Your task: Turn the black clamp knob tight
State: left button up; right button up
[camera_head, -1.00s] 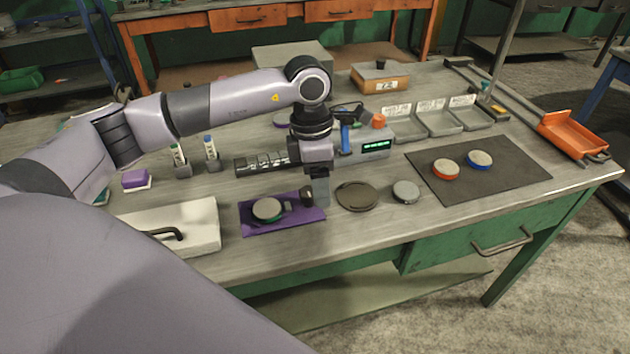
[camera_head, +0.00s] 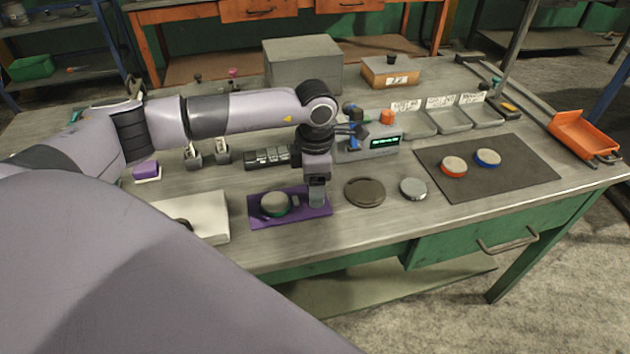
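A pale, green-ringed round piece (camera_head: 275,203) lies on a purple mat (camera_head: 262,219) near the bench's front edge. My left gripper (camera_head: 317,198) points straight down over the right end of that mat, just right of the round piece. Its fingers line up one behind the other, so I cannot tell whether they are open or shut. The black clamp knob is not clearly visible; the gripper may cover it. My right gripper is out of view.
A dark round disc (camera_head: 365,192) and a grey disc (camera_head: 413,188) lie right of the mat. A display box (camera_head: 383,142) stands behind. A white block (camera_head: 205,215) is left of the mat. A dark mat (camera_head: 480,182) holds two ringed discs.

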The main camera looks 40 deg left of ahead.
pick_arm(q)
jog(key=c, duration=1.1)
jog(key=shift+o, duration=0.2)
